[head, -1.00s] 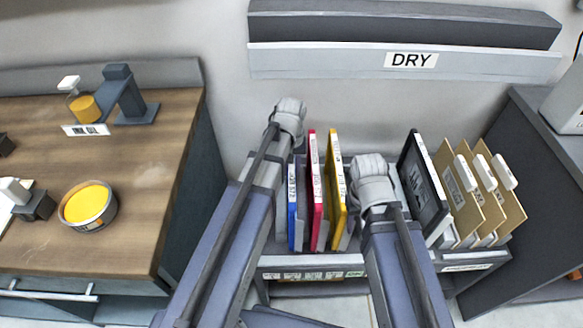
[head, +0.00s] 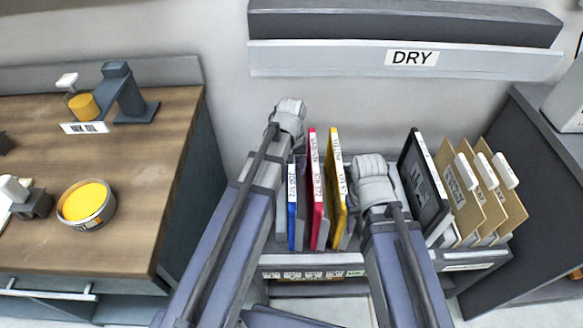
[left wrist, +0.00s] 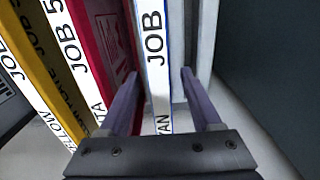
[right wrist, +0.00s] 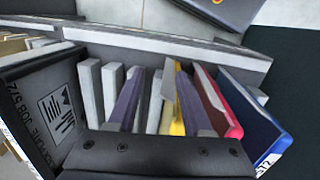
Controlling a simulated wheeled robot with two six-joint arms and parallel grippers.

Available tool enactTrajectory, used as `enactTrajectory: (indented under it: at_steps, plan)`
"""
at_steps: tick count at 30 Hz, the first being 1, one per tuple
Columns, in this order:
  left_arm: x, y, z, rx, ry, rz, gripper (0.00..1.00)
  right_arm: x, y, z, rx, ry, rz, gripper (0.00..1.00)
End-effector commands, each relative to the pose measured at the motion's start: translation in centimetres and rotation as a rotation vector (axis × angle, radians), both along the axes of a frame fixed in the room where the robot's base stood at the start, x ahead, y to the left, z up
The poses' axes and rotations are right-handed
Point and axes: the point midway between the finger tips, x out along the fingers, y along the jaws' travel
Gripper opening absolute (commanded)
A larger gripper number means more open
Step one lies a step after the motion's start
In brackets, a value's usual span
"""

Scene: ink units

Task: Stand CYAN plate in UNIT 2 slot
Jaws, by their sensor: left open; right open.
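The cyan plate (head: 292,206), blue with a white labelled edge, stands upright at the left end of a rack. In the left wrist view, its edge (left wrist: 156,60) reads JOB and part of CYAN. My left gripper (left wrist: 160,75) is open, with one finger on each side of this edge; contact cannot be told. My right gripper (right wrist: 160,72) is open over grey dividers, right of the yellow plate in the head view, and holds nothing. Both sets of fingers are hidden behind my arms in the head view. No slot marked UNIT 2 is in view.
Magenta (head: 316,190) and yellow (head: 338,190) plates stand beside the cyan one. A black plate (head: 424,185) and brown folders (head: 480,195) fill the rack's right. A DRY shelf (head: 300,60) is above. A wooden counter (head: 130,190) with an ink tin (head: 87,205) is left.

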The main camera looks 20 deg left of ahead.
Motion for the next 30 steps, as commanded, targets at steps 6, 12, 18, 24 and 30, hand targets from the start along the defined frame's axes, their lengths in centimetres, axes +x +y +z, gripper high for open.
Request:
enactTrajectory:
  at_steps: [6,12,18,24,30]
  plan:
    - [0.0,0.0,0.1,0.0,0.0,0.0,0.65,0.0,0.0,0.1,0.0,0.0,0.0,0.5]
    - [0.0,0.0,1.1,0.0,0.0,0.0,0.65,0.0,0.0,1.1,0.0,0.0,0.0,0.5]
    - [0.0,0.0,3.3,0.0,0.0,0.0,0.65,0.0,0.0,3.3,0.0,0.0,0.0,0.5]
    - [0.0,0.0,6.1,0.0,0.0,0.0,0.65,0.0,0.0,6.1,0.0,0.0,-0.001,0.5]
    - [0.0,0.0,7.8,0.0,0.0,0.0,0.65,0.0,0.0,7.8,0.0,0.0,-0.001,0.5]
